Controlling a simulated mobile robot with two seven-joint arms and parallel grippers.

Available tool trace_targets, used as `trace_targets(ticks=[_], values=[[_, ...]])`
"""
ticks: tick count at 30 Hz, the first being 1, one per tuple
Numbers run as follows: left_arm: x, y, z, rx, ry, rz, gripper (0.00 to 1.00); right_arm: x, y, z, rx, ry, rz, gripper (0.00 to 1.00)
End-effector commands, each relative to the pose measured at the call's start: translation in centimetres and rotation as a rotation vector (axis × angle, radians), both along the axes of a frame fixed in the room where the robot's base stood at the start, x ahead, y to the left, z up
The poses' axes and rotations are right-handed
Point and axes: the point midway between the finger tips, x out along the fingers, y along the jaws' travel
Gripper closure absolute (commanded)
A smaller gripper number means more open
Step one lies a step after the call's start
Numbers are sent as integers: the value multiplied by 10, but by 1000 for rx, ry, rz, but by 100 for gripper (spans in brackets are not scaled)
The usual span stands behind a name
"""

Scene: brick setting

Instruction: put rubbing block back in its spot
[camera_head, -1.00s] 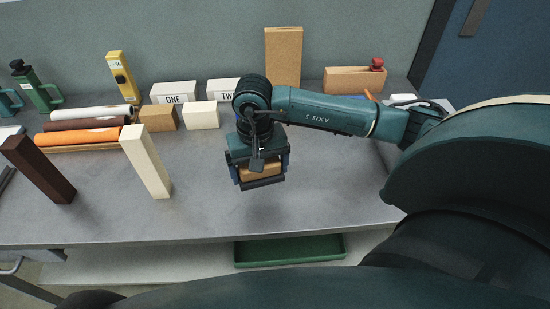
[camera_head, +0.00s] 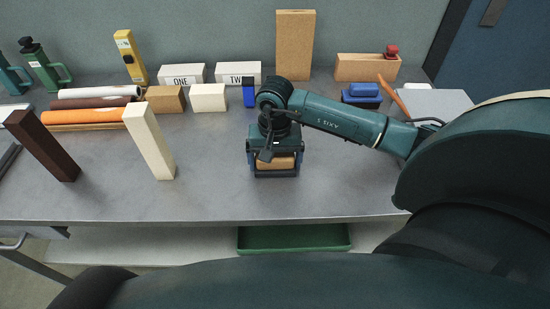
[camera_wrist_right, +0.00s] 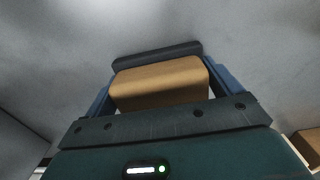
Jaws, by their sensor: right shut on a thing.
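My right gripper (camera_head: 275,167) is shut on a tan block (camera_head: 284,162), which I take to be the rubbing block. It hangs over the front middle of the grey bench, jaws pointing down. In the right wrist view the tan block (camera_wrist_right: 162,84) sits between the two blue-sided fingers, with a dark bar across its far side. Whether the block touches the bench is unclear. No marked spot for it can be made out. My left gripper is not in view.
A cream upright block (camera_head: 149,142) and dark brown block (camera_head: 42,145) stand left. Behind are blocks ONE (camera_head: 183,75) and TWO (camera_head: 238,73), and a blue-capped item (camera_head: 249,92). A blue-topped block (camera_head: 362,93) sits right. Bench space around the gripper is clear.

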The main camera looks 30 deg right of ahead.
Motion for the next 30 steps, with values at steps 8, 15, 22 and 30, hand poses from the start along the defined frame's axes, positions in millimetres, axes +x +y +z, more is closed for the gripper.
trace_targets(ticks=[8, 15, 22, 30], values=[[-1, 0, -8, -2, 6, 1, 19, 1, 0, -3, 1, -3, 0, 43], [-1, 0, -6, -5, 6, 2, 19, 0, 0, -3, 1, -1, 0, 0], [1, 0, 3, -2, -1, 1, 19, 0, 0, 3, 1, -1, 0, 0], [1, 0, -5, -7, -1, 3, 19, 2, -1, 51, -1, -8, 1, 0]])
